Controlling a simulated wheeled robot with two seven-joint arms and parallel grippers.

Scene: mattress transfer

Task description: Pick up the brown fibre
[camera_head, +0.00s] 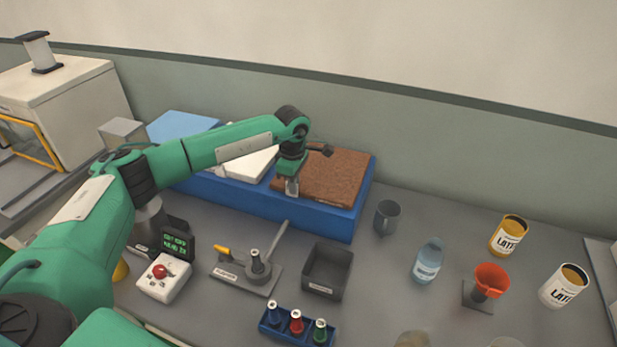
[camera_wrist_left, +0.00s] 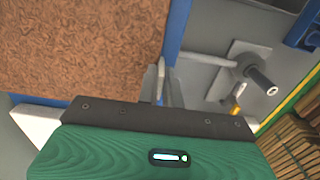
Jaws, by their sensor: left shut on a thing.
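The brown fibre (camera_head: 335,172) is a flat, rough, rectangular slab at the right end of a long blue tray (camera_head: 330,222) at the back of the table. In the left wrist view the brown fibre (camera_wrist_left: 75,45) fills the upper left. My left gripper (camera_head: 291,187) points down at the slab's front left edge and is shut on that edge. In the left wrist view the fingers of my left gripper (camera_wrist_left: 165,88) show at the slab's border, one partly hidden. The slab looks flat; I cannot tell whether it is lifted. My right gripper is not in view.
A white slab (camera_head: 248,165) and a blue slab (camera_head: 180,125) lie farther left in the tray. In front stand a grey mug (camera_head: 387,217), an empty dark bin (camera_head: 327,270), a lever press (camera_head: 256,268) and a bottle (camera_head: 428,262). Paint cans (camera_head: 509,236) stand at right.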

